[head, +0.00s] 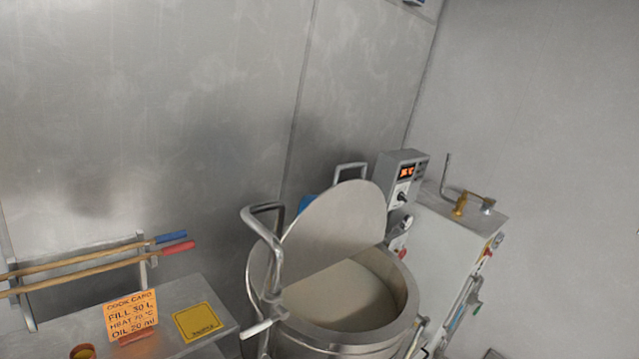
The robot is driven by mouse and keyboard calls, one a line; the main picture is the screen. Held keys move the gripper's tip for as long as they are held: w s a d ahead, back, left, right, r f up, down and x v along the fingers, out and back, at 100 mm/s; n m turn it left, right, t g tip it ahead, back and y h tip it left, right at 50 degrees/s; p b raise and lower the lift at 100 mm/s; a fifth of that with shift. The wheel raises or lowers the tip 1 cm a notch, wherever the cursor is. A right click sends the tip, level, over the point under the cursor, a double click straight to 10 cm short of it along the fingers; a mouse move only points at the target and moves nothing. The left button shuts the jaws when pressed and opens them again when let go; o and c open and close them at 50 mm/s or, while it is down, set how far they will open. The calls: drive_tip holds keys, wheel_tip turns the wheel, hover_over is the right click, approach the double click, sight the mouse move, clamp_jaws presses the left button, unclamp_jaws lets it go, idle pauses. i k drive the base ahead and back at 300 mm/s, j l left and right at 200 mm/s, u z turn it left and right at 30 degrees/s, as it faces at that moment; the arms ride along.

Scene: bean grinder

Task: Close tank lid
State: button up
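The tank (410,312) is a round steel kettle at the lower middle of the head view, with whitish contents inside. Its lid (345,222) is a flat grey disc that stands raised and tilted over the back left of the opening, so the front right of the opening is uncovered. A bent metal bar (268,235) rises at the left of the lid; I cannot tell exactly how it joins the lid or tank. My gripper is not in view.
A control box (398,178) with a red display stands behind the tank, beside a white cabinet (440,245). At left, a steel table (195,290) bears an orange cook card (131,315) and a yellow card (198,322). Long-handled tools (90,265) rest on a rack.

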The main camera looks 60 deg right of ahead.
sight(349, 218)
drive_tip(key=l+z, duration=0.1)
drive_tip(key=z, duration=2.6)
drive_tip(key=i, duration=1.65)
drive_tip(key=i+l+u, duration=0.1)
drive_tip(key=i+u, duration=0.3)
drive_tip(key=i+l+u, duration=0.15)
drive_tip(key=i+u, duration=0.25)
drive_tip(key=k, duration=0.1)
